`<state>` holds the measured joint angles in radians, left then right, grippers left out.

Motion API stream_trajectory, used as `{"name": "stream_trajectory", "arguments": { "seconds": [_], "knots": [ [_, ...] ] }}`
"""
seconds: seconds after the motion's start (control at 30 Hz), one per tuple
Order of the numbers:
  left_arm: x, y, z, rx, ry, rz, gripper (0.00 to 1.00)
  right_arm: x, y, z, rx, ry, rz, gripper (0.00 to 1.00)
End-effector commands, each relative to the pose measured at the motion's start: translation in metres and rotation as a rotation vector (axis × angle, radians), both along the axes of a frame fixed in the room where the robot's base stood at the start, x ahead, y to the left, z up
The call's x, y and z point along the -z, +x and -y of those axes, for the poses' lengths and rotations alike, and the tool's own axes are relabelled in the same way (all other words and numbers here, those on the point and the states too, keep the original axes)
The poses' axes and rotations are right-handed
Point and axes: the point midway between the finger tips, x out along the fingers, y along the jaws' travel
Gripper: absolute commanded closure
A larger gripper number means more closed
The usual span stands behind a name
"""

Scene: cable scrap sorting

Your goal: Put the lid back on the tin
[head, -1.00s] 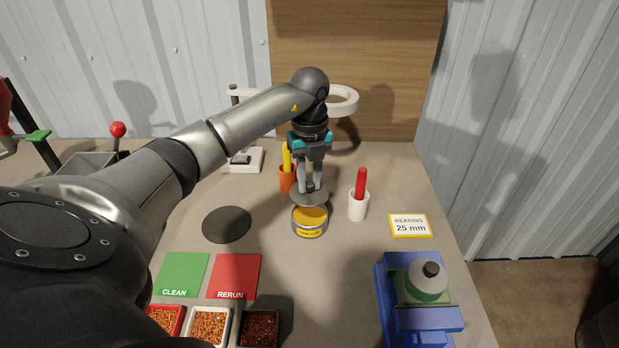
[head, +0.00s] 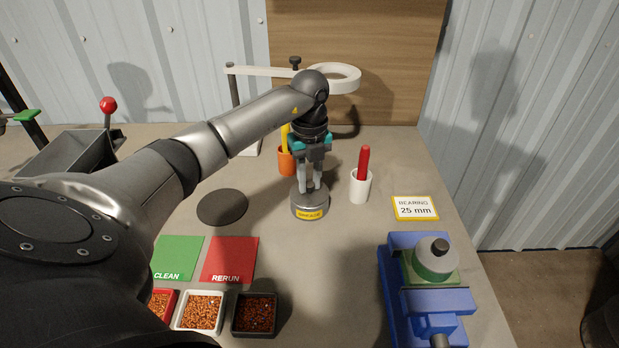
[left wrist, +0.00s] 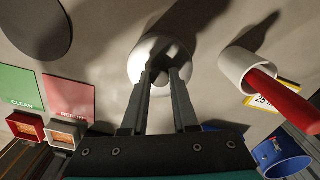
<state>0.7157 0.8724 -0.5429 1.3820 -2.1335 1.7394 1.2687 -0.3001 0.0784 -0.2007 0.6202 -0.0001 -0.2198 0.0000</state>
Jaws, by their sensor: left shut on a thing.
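The tin (head: 310,211) stands upright on the bench, a short silver can with a yellow label. The grey lid (head: 309,200) sits over its mouth, and no yellow contents show now. My left gripper (head: 311,188) points down above the tin, shut on the lid's knob. In the left wrist view the fingertips (left wrist: 160,78) close on the knob at the middle of the pale round lid (left wrist: 152,54). The lid hides most of the tin there. Whether the lid is fully seated all round I cannot tell. My right gripper is not in view.
A white cup with a red marker (head: 360,185) stands close right of the tin, an orange cup (head: 287,161) behind left. A dark round mat (head: 222,207) lies left. Scrap trays (head: 200,311) and a blue vise (head: 429,290) are nearer.

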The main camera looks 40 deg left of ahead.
Motion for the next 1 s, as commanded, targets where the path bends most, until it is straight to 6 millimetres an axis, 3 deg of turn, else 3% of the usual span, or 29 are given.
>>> {"name": "stream_trajectory", "arguments": {
  "seconds": [0.97,1.0],
  "knots": [
    [-0.0004,0.0001,0.0,-0.001,0.0,0.001,1.0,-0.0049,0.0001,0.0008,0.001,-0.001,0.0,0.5],
    [-0.0003,0.0001,0.0,-0.001,0.0,0.001,0.72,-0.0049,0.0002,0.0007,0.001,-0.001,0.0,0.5]
  ]
}}
